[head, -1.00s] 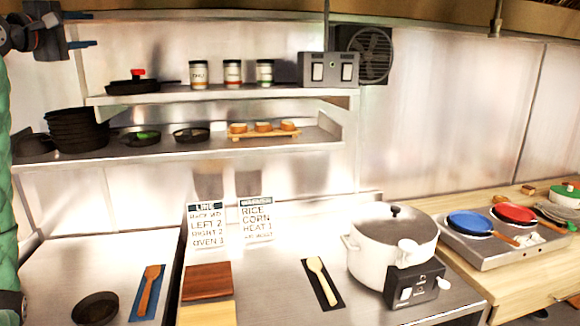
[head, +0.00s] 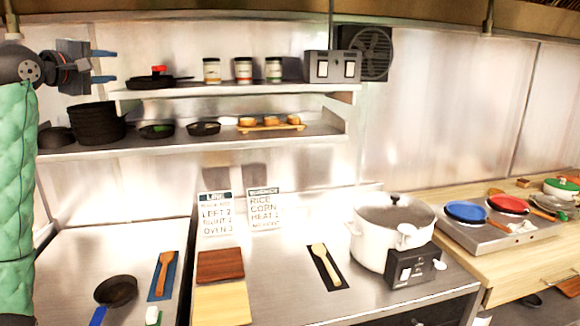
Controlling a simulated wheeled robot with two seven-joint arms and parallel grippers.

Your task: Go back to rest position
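My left gripper (head: 108,66) is at the upper left of the head view, raised beside the left end of the upper shelf. Its two blue fingertips point right and stand apart, with nothing between them. The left arm, in a green padded sleeve, runs down the left edge of the picture. My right gripper is not in view.
Black pans (head: 97,124) are stacked on the lower shelf (head: 200,144) below the gripper. A white rice cooker (head: 378,245) stands on the counter at centre right. A small pan (head: 116,290) lies at the front left.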

